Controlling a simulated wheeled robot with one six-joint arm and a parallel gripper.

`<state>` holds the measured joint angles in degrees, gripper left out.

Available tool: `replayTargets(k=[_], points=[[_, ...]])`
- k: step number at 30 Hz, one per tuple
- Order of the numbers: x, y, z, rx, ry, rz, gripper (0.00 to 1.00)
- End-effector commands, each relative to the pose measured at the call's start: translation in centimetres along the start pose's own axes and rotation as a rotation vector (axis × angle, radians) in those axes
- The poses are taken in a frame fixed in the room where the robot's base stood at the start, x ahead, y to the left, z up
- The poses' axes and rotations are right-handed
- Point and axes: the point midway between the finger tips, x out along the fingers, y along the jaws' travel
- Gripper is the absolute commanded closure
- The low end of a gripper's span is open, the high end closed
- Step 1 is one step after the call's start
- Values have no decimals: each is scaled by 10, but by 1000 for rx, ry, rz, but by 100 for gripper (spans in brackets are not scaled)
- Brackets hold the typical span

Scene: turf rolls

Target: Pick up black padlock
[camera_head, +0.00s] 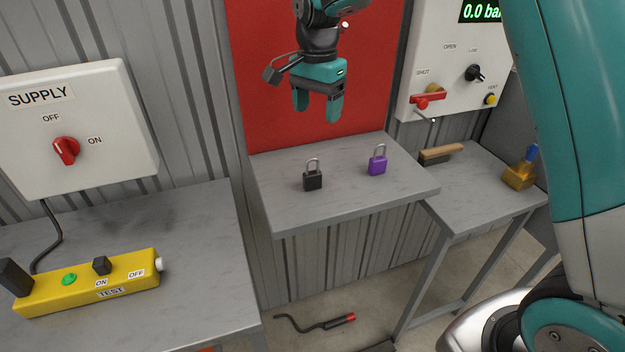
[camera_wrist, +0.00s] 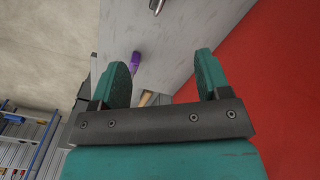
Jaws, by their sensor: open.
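The black padlock (camera_head: 313,180) stands upright on a grey shelf (camera_head: 345,215) in front of the red panel, its silver shackle up. A purple padlock (camera_head: 377,164) stands to its right, apart from it. My gripper (camera_head: 318,108) hangs above and behind the padlocks, open and empty, fingers pointing down. In the wrist view my gripper's two teal fingers (camera_wrist: 160,80) are spread, with the purple padlock (camera_wrist: 135,62) partly visible beyond them. A metal curved piece (camera_wrist: 157,6) is cut off at the top edge there; I cannot tell surely which padlock it belongs to.
A red panel (camera_head: 310,60) stands close behind the shelf. A white SUPPLY box (camera_head: 100,165) and yellow TEST box (camera_head: 90,285) are at left. A bench with a brush (camera_head: 440,153) and a brass-coloured block (camera_head: 518,178) is at right.

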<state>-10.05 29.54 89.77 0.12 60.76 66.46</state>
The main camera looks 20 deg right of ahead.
Motion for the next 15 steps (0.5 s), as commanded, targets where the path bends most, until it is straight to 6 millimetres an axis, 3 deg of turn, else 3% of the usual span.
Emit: replayTargets(k=[9,15], points=[[70,2,0,-3,-3,5,30],[98,2,0,-4,-2,2,30]])
